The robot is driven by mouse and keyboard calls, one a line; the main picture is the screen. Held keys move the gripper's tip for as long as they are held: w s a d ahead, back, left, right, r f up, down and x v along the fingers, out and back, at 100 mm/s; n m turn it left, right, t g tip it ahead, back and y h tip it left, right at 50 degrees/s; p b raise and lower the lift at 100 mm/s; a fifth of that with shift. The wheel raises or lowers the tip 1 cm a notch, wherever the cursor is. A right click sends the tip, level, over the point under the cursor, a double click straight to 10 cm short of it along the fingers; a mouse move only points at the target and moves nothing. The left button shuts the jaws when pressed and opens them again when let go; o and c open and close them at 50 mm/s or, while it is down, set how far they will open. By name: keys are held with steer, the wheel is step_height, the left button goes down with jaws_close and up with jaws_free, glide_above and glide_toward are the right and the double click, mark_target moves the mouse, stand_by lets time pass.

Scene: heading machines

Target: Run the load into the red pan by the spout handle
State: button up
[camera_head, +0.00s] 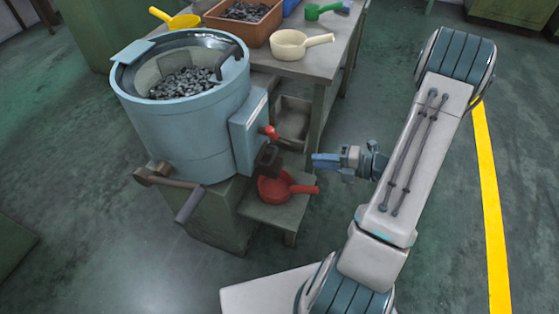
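A blue-grey round drum machine (180,130) stands at left with a load of small dark metal pieces (182,83) in its open top. A dark spout (267,158) sticks out low on its right side, with a red-knobbed handle (270,132) just above it. The red pan (272,190) sits on a low shelf below the spout, its handle pointing right; its inside is partly hidden and I see no pieces in it. My gripper (318,161) is right of the spout and handle, pointing left, apart from both. Its blue fingers look close together, but any gap is unclear.
A crank with a grey grip (188,203) juts from the drum's front left. A grey table (318,62) behind holds a brown bin of pieces (243,28), a cream pan (300,42), a yellow scoop (175,18) and a green scoop (322,10). Floor at right is clear.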

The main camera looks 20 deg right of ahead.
mark_target(279, 163)
steer(key=shift+m, duration=0.3)
steer(key=b+x, duration=0.2)
steer(key=x, duration=1.1)
steer(key=shift+w+f+b, duration=0.25)
steer(key=shift+w+b, duration=0.05)
steer(key=shift+w, duration=0.1)
jaws_close()
